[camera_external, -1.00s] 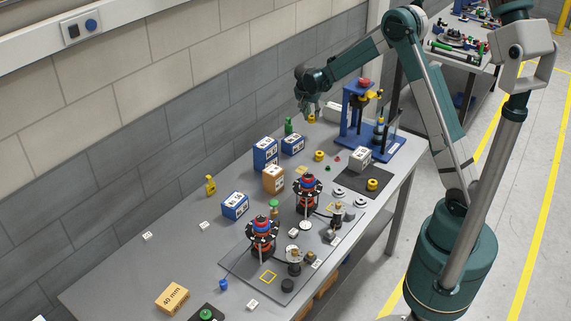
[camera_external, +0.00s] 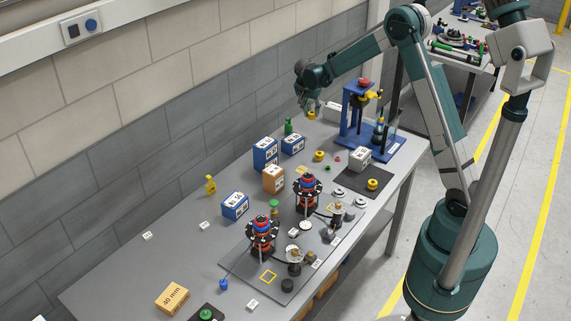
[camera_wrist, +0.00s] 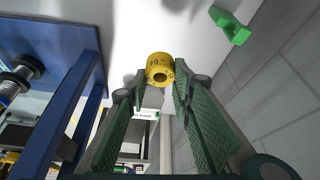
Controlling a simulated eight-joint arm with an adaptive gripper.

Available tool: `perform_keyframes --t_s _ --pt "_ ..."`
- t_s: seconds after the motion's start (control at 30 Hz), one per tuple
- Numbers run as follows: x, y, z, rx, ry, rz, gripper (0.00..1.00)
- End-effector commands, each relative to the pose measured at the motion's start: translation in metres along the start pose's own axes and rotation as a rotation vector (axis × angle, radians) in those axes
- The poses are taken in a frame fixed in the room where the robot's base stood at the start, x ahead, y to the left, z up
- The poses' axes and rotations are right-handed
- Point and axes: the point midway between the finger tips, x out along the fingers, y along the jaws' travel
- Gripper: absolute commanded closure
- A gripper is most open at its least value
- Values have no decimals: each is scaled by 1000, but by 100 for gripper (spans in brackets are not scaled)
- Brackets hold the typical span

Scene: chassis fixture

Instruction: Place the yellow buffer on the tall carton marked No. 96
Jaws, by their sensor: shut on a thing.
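My gripper (camera_external: 310,107) is shut on a yellow buffer (camera_external: 311,114), a short ring with a dark hole, and holds it above the far part of the bench. In the wrist view the buffer (camera_wrist: 160,64) sits between the fingertips of my gripper (camera_wrist: 161,82). Marked cartons stand to the left of and nearer than my gripper: a tall blue one (camera_external: 262,157), a lower blue one (camera_external: 292,146), a tan one (camera_external: 273,184) and another blue one (camera_external: 234,208). Their numbers are too small to read, so I cannot tell which is No. 96.
A blue press frame (camera_external: 349,117) stands close right of my gripper. A green part (camera_external: 289,127) stands to its left and shows in the wrist view (camera_wrist: 229,24). Other yellow rings (camera_external: 319,156) (camera_external: 372,184) and a white carton (camera_external: 361,160) lie nearer. The wall runs along the left.

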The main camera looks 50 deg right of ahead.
Motion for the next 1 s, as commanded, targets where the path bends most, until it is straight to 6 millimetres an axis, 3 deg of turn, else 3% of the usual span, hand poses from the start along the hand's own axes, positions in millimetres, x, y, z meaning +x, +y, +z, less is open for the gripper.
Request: perform_keyframes --t_s 0.27,0.47,1.0 --pt "-8 -3 9 -18 -1 -7 89" --pt "-31 -11 37 -76 -2 -32 89" --pt "-138 -25 175 -366 -7 -151 89"
